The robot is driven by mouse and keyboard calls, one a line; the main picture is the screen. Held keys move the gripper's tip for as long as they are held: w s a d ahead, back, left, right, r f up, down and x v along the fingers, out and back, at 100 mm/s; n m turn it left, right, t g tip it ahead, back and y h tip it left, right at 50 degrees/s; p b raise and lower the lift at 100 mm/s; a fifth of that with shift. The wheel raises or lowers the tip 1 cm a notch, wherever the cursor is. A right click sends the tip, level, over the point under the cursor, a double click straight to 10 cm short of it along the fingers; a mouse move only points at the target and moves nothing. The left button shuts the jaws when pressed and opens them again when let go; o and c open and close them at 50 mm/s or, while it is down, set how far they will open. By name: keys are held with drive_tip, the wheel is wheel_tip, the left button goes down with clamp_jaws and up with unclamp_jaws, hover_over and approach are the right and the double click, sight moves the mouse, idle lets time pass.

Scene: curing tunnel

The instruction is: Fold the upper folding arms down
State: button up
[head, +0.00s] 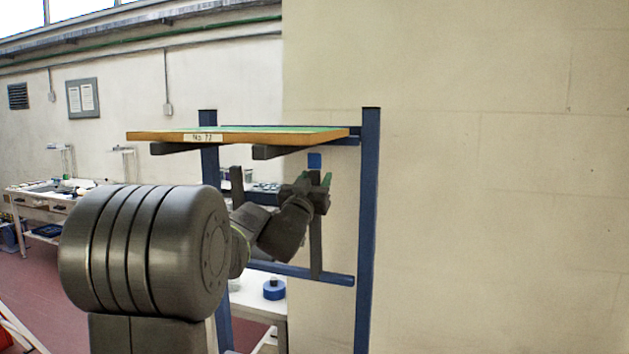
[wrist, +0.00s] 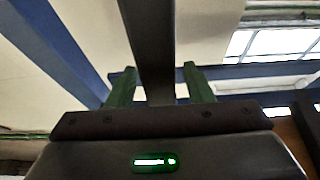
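A blue rack (head: 369,215) stands ahead in the head view. A board with a green top and wooden edge (head: 300,139), labelled at the front, lies level on it. Two dark upper folding arms (head: 172,149) (head: 275,152) stick out level under the board. Lower down, two dark bars hang upright, a left one (head: 237,188) and a right one (head: 316,245). My gripper (head: 321,181) is at the upper part of the right bar, below the board. In the wrist view, its green fingers (wrist: 160,86) stand apart with a dark bar (wrist: 150,45) between them; a gap shows at the right finger.
A blue crossbar (head: 305,272) runs low across the rack. Behind it is a white table (head: 262,304) with a blue round item (head: 274,289). A workbench (head: 40,205) stands far left. The wall right of the rack is bare.

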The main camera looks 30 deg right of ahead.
clamp_jaws()
